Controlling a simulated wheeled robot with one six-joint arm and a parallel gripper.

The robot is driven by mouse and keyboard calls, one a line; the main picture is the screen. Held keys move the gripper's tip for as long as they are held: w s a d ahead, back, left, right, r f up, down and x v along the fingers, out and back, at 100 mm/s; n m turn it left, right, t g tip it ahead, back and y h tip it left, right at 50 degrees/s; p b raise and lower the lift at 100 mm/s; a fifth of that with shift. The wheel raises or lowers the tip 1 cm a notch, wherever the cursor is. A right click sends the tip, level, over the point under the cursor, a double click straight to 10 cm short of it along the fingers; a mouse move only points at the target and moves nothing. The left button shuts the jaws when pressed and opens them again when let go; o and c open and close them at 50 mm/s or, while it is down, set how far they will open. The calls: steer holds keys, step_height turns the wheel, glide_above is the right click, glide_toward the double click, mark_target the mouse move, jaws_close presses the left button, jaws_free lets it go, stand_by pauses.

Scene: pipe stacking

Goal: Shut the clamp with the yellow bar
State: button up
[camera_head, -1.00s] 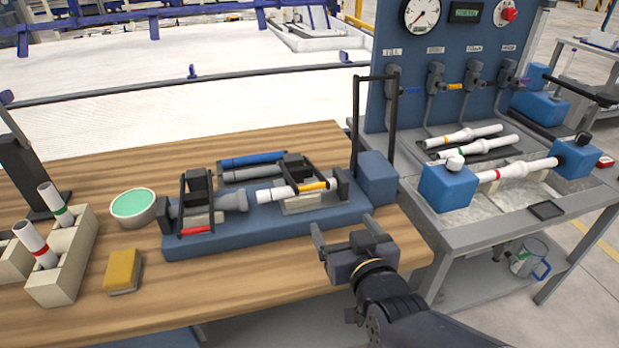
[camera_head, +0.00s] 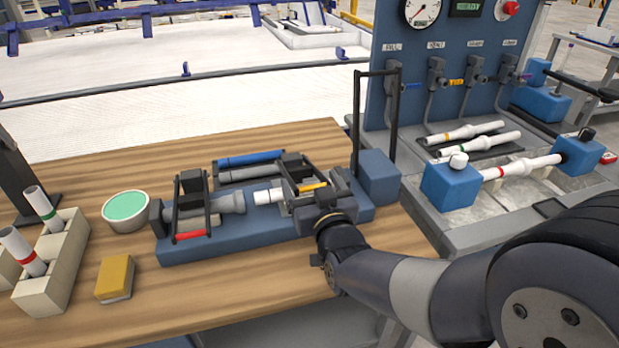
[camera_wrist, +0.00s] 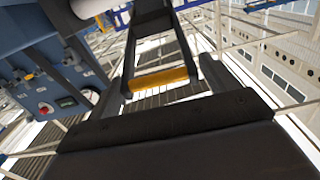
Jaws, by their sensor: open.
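The clamp with the yellow bar (camera_head: 313,187) is at the right end of the blue fixture (camera_head: 262,223) on the wooden bench. Its dark arms slope forward over the pale pipe (camera_head: 267,196); I cannot tell how far it stands from shut. My gripper (camera_head: 317,198) is open at the front of this clamp and partly hides it. In the wrist view the yellow bar (camera_wrist: 158,79) lies across the space between my two fingers, and I see no grip on it. The clamp with the red bar (camera_head: 192,235) is at the left end, over a grey pipe piece (camera_head: 229,202).
A tall black frame (camera_head: 357,115) on a blue block (camera_head: 378,178) stands just right of the fixture. A green-topped bowl (camera_head: 126,210), a yellow sponge (camera_head: 115,277) and a pipe rack (camera_head: 62,265) are at left. The bench front is clear.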

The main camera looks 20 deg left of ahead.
steer(key=shift+x, duration=0.85)
